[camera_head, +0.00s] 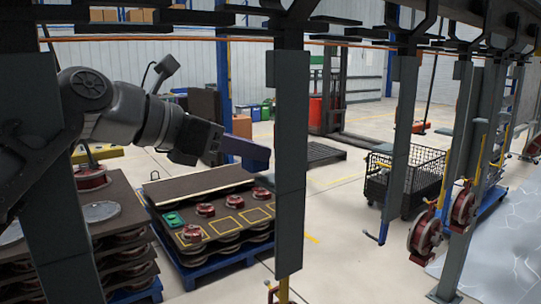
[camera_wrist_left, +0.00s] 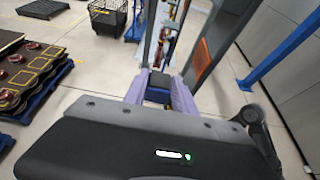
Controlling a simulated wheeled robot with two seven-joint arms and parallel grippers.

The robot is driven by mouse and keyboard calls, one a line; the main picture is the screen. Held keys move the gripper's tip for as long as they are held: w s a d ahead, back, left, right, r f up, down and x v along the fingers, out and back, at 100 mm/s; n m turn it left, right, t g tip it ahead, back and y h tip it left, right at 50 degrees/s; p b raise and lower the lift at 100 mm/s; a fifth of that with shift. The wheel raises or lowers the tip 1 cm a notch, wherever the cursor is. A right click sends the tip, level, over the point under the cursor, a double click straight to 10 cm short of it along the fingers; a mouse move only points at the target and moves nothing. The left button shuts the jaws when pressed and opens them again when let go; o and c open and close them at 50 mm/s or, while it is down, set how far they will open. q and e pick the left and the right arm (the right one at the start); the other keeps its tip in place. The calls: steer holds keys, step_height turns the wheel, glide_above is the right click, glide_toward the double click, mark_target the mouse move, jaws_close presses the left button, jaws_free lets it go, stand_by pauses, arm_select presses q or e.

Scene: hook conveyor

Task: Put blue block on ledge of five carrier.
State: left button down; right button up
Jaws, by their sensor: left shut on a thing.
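My left gripper (camera_head: 258,156) reaches in from the left, raised behind the tall grey carrier (camera_head: 290,165) in the middle of the head view. In the left wrist view its two lavender fingers (camera_wrist_left: 160,92) are shut on the dark blue block (camera_wrist_left: 158,95), which sits between them. In the head view the block cannot be told apart from the fingers. Other grey carriers (camera_head: 401,145) hang from the overhead rail. I can read no number on any carrier, so I cannot tell which is five. My right gripper is in neither view.
A brown stacked rack (camera_head: 165,191) with red-and-silver parts stands on a blue pallet. Another stack of parts (camera_head: 132,262) is at left. A black wire cart (camera_head: 427,178) stands right of centre. Red wheel-like parts (camera_head: 425,236) hang on carriers at right. Open floor lies between.

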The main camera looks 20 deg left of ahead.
mark_target(271, 181)
arm_select(q)
steer(key=d, duration=0.2)
steer(key=w+d+p, duration=0.1)
steer(key=shift+d, duration=0.4)
steer(key=shift+f, duration=0.6)
steer(key=shift+a+f, duration=0.1)
steer(key=shift+f, duration=0.05)
steer(key=shift+f+b, duration=0.15)
steer(key=shift+b, duration=0.2)
steer(key=c, duration=1)
jaws_free()
